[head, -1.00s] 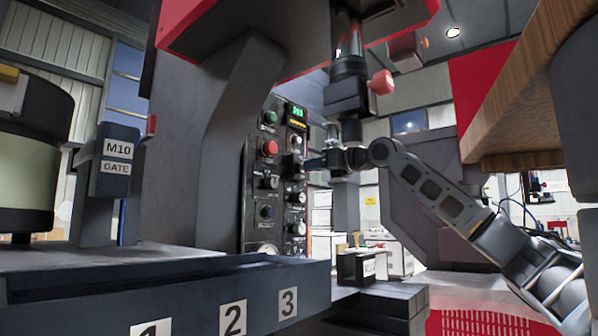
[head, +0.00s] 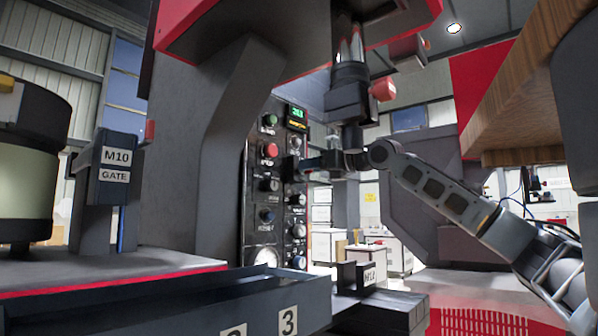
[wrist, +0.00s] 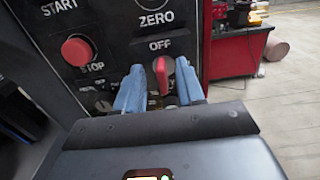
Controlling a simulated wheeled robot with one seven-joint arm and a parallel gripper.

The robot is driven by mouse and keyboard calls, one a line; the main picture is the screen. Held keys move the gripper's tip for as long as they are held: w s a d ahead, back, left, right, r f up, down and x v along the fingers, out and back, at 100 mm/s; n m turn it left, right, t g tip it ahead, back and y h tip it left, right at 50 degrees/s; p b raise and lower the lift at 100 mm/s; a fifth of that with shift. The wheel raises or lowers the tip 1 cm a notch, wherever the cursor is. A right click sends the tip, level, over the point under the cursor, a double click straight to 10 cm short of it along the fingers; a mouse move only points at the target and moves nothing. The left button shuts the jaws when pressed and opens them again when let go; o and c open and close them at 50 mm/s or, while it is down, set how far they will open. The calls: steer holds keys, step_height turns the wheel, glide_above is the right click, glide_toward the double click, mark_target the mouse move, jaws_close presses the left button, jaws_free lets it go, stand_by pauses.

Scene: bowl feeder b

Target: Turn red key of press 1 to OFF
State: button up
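The red key (wrist: 161,75) is in the wrist view on a dark control panel (wrist: 110,25), below the label OFF (wrist: 160,44). Its grip stands close to upright. My gripper (wrist: 160,80) has its two blue fingers on either side of the key, with small gaps showing, so it looks open around it. The lower part of the key's mount is partly hidden by the fingers. In the head view my gripper (head: 305,164) is at the right edge of the press panel (head: 280,180), and the key cannot be made out there.
A red STOP button (wrist: 77,52) is left of the key in the wrist view, and a ZERO knob (wrist: 153,4) above. A red cabinet (wrist: 235,52) stands to the right beside open floor. In the head view, the M10 GATE post (head: 115,165) and a dark numbered rail (head: 250,305) are in front.

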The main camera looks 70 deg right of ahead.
steer(key=v, duration=0.7)
stand_by(0.3)
steer(key=shift+d, duration=0.1)
stand_by(0.4)
